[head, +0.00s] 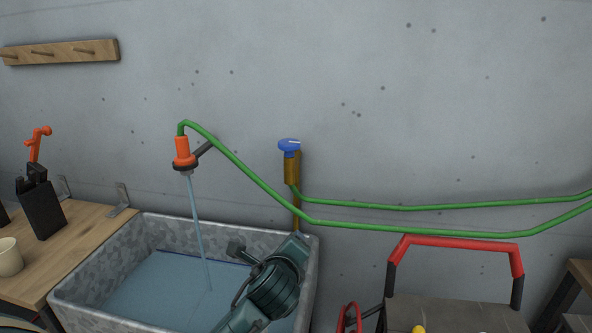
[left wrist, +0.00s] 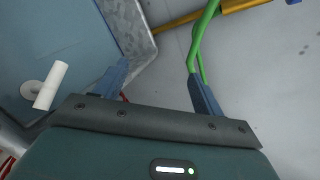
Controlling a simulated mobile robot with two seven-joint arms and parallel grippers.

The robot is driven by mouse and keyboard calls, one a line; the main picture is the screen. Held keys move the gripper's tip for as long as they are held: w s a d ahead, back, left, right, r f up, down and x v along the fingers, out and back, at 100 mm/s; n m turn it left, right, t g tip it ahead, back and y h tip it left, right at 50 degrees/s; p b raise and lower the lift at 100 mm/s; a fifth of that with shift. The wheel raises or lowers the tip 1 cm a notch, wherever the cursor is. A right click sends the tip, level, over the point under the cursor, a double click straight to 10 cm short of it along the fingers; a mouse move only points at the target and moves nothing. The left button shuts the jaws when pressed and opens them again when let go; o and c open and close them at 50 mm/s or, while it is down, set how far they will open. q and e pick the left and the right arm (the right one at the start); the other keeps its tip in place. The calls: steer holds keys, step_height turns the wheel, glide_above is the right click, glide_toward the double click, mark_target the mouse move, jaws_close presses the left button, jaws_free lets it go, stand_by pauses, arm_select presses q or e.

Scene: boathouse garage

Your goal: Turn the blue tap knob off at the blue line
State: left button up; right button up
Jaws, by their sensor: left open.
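The blue tap knob (head: 289,144), with a pale mark on top, sits on an upright brass tap (head: 291,169) on the wall. A bit of blue shows at the top right corner of the left wrist view (left wrist: 293,2). I cannot make out a separate blue line. A green hose (head: 350,206) leaves the tap. Water (head: 198,230) runs from an orange nozzle (head: 182,152) into the metal trough (head: 75,288). My left gripper (head: 297,243) is below the knob, by the trough's back right corner. Its fingers are apart and empty in the wrist view (left wrist: 155,88). My right gripper is not in view.
A box with a red handle (head: 460,243) stands at the lower right. The green hose crosses the wall beside my gripper. The wall above the knob is clear.

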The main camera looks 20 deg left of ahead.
mark_target(289, 141)
arm_select(q)
steer(key=w+a+r+m+t+y, duration=0.1)
steer(key=w+r+m+t+y, duration=0.1)
steer(key=w+r+m, duration=0.45)
steer(key=w+a+r+m+t+y, duration=0.2)
steer(key=w+r+m, duration=0.1)
steer(key=r, duration=0.7)
steer(key=shift+n, duration=0.25)
steer(key=x, duration=0.8)
steer(key=p+x, duration=0.1)
steer(key=x, duration=0.3)
steer(key=shift+w+f, duration=0.2)
steer(key=shift+f, duration=0.2)
steer(key=shift+a, duration=0.1)
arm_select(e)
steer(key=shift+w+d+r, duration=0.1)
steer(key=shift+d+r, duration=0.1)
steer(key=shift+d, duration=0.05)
arm_select(q)
steer(key=shift+c, duration=0.2)
